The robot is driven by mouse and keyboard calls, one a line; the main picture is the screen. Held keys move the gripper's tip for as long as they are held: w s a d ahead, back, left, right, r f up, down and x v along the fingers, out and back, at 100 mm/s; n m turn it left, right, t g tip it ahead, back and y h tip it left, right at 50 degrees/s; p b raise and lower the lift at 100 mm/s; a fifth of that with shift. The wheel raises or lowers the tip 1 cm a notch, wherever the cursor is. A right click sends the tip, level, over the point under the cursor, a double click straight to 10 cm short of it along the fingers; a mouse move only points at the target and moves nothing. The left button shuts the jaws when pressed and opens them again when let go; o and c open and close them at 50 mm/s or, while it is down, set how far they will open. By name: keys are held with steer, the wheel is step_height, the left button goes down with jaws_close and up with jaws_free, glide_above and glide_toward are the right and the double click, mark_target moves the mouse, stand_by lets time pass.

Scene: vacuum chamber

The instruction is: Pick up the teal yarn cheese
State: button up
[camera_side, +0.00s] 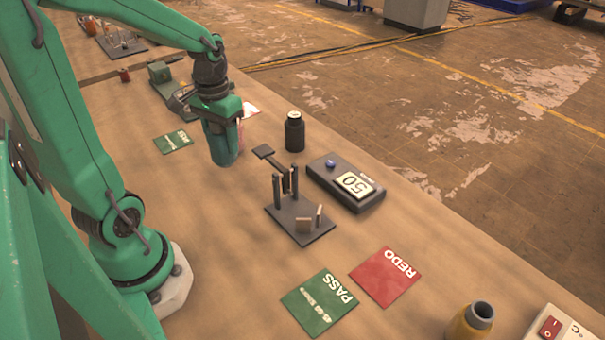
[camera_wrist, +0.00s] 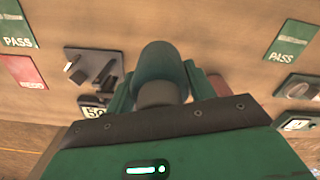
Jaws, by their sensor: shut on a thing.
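The teal yarn cheese (camera_side: 223,150) is a dark teal cylinder below my gripper (camera_side: 222,122) in the side view. In the wrist view the yarn cheese (camera_wrist: 163,62) stands between the two green jaws of my gripper (camera_wrist: 160,86), with a grey core end facing the camera. The jaws are shut on its sides. Its lower end is close to the table; I cannot tell whether it touches. The jaws hide part of it.
A black bottle (camera_side: 294,132) stands right of the yarn cheese. A grey device reading 50 (camera_side: 346,184) and a small post stand (camera_side: 300,219) are nearer the camera. Flat PASS (camera_side: 320,302) and REDO (camera_side: 385,277) cards lie in front.

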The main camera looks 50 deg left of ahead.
steer(key=shift+r, duration=0.1)
stand_by(0.6)
step_height(320, 180, up, 6)
steer(key=w+d+m, duration=0.2)
steer(key=d+m, duration=2)
steer(key=d, duration=0.4)
steer(key=w+a+f, duration=0.7)
steer(key=a+f, duration=0.1)
steer(key=f, duration=0.4)
steer(key=shift+a, duration=0.35)
steer(key=shift+f, duration=0.15)
